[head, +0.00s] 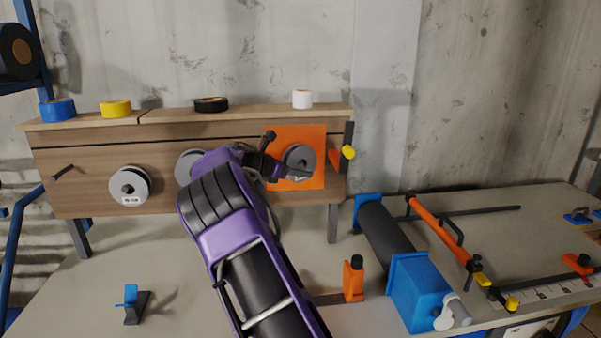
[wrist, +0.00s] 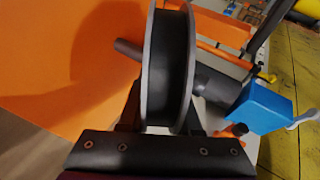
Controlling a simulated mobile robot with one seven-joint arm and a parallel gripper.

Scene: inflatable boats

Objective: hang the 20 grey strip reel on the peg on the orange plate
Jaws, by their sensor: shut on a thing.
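My gripper (head: 287,171) is shut on a grey-flanged reel with a dark strip wound in it (head: 299,157). The fingers pinch the reel across its two flanges; the held reel fills the middle of the wrist view (wrist: 170,70). The reel is upright in front of the orange plate (head: 314,142), which also spans the left of the wrist view (wrist: 50,60). A dark peg (wrist: 127,48) shows between the plate and the reel. I cannot tell if it passes through the reel's hole. No number is readable on the held reel.
Another reel with a white label (head: 128,186) hangs left on the wooden board (head: 80,158); a grey reel (head: 185,168) is partly behind my arm. Tape rolls stand on the board's top. A black roller in blue brackets (head: 418,290) lies to the right. A yellow-tipped clamp (head: 348,152) is beside the plate.

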